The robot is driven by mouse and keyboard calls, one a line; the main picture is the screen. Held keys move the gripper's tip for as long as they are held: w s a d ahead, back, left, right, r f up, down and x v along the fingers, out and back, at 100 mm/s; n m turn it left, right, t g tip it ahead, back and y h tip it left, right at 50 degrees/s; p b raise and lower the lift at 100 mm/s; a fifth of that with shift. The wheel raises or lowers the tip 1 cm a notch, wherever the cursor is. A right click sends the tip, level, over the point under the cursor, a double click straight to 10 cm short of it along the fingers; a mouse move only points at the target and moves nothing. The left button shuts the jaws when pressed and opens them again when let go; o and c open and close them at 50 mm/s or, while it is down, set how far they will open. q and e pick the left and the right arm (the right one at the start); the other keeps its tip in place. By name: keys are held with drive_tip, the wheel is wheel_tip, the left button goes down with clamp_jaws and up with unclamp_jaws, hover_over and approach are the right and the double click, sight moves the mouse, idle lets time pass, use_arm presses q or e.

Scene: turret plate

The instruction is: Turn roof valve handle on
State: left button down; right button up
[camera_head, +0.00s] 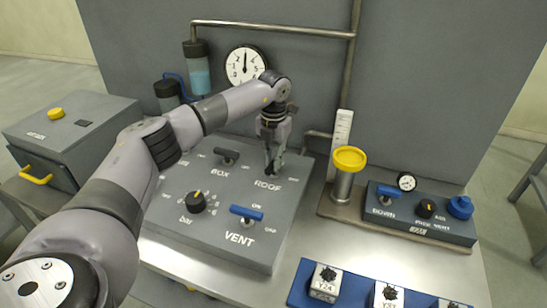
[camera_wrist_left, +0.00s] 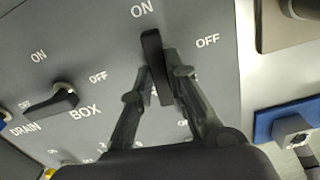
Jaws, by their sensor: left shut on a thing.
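My left gripper (camera_head: 271,172) reaches down onto the grey valve panel (camera_head: 175,228), just above the ROOF label. In the left wrist view its two fingers (camera_wrist_left: 160,80) are closed on the sides of the black roof valve handle (camera_wrist_left: 152,50). The handle's long axis points roughly toward the ON label above it in that view; the OFF label lies to its right. In the head view the gripper mostly hides this handle. My right gripper is not in view.
The BOX handle (camera_head: 225,155) is left of the gripper, the blue VENT handle (camera_head: 246,213) and black bar knob (camera_head: 196,201) nearer me. A yellow-topped cylinder (camera_head: 349,159) stands to the right. A gauge (camera_head: 245,65) and pipes are behind my arm.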

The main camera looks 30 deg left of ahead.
use_arm(q)
drive_tip(key=shift+r+n, duration=0.1)
drive_tip(key=shift+n, duration=0.5)
drive_tip(key=c, duration=1.6)
unclamp_jaws()
drive_tip(key=shift+o, duration=0.2)
wheel_tip(320, 180, up, 12)
